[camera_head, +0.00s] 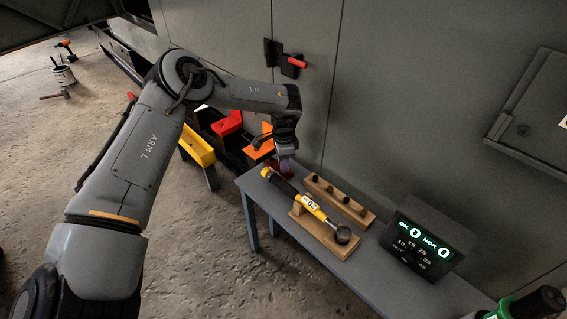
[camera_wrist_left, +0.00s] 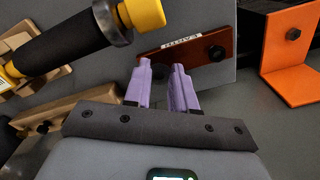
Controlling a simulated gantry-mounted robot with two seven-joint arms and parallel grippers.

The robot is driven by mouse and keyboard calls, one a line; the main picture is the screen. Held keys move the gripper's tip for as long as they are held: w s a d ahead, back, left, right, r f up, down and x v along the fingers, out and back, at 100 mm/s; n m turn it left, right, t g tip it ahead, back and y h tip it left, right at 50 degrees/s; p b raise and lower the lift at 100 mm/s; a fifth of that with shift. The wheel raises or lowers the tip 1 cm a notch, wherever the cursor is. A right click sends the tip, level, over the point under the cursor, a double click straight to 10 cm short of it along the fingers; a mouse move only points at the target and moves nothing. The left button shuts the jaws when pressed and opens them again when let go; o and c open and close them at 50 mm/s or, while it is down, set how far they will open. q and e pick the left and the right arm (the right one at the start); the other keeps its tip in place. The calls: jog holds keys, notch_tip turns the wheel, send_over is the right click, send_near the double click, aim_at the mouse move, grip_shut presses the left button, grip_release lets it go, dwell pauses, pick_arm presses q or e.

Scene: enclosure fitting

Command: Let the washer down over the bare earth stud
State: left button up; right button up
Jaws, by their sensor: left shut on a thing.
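My left gripper (camera_wrist_left: 162,72) has its purple fingers close together over the end of a copper-brown bar (camera_wrist_left: 190,46) labelled EARTH, seen upside down. A dark round piece shows between the fingertips; I cannot tell whether it is the washer, the bare earth stud, or one over the other. Another dark bolt head or nut (camera_wrist_left: 217,53) sits on the bar, to the right of the fingers and apart from them. In the head view my left gripper (camera_head: 285,160) is low at the bench's far left end, with the bar mostly hidden. My right gripper is not in view.
On the grey bench (camera_head: 262,197), a yellow and black torque wrench (camera_head: 312,206) lies in a wooden cradle (camera_head: 340,243), near a wooden block (camera_head: 322,189) with several dark sockets. A display box (camera_head: 425,240) stands at the right. An orange bracket (camera_wrist_left: 287,85) is right of the bar.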

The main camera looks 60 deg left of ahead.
pick_arm(q)
jog(key=shift+f, duration=0.5)
dwell(0.5)
jog(key=o, duration=0.9)
